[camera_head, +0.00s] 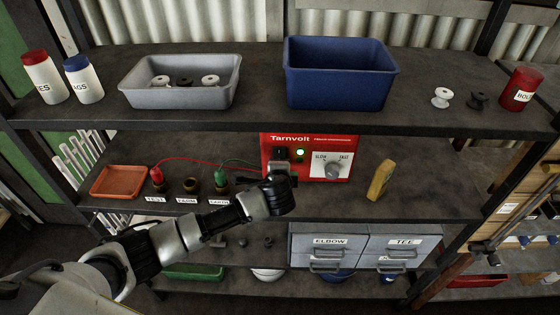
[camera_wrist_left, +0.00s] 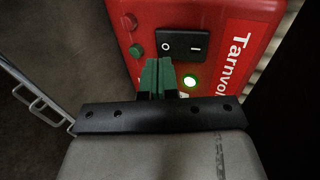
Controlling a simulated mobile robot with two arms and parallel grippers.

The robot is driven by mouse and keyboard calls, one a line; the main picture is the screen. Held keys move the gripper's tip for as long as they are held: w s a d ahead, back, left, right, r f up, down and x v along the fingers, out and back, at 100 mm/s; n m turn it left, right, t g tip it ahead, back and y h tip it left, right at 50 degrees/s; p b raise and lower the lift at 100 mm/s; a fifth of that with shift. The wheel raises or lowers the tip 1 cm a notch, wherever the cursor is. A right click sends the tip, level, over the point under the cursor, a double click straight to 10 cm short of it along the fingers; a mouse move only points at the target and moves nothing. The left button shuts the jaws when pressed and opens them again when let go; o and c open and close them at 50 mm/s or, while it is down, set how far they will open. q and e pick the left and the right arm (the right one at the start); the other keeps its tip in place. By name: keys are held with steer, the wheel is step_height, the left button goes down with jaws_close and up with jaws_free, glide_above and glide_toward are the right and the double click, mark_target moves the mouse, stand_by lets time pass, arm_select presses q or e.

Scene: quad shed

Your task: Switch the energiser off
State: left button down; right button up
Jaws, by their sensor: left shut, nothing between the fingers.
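The energiser (camera_head: 308,143) is a red box marked Tarnvolt on the middle shelf; it fills the top of the left wrist view (camera_wrist_left: 135,75). Its black rocker switch (camera_wrist_left: 183,46) is marked O and I; it also shows in the head view (camera_head: 280,153). My right gripper is not in view.
A grey dial (camera_head: 332,170) marked SLOW and FAST is on the energiser's right. A yellow block (camera_head: 381,180) stands to the right. The upper shelf (camera_head: 262,112) is above.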

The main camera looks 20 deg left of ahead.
mark_target(279, 156)
arm_select(q)
steer(key=w, duration=0.3)
steer(key=shift+a+f, duration=0.25)
steer(key=shift+a, duration=0.15)
steer(key=shift+w+a+t+b, duration=0.15)
steer(key=shift+t+b, duration=0.25)
steer(key=shift+b, duration=0.5)
steer(key=shift+r, duration=0.1)
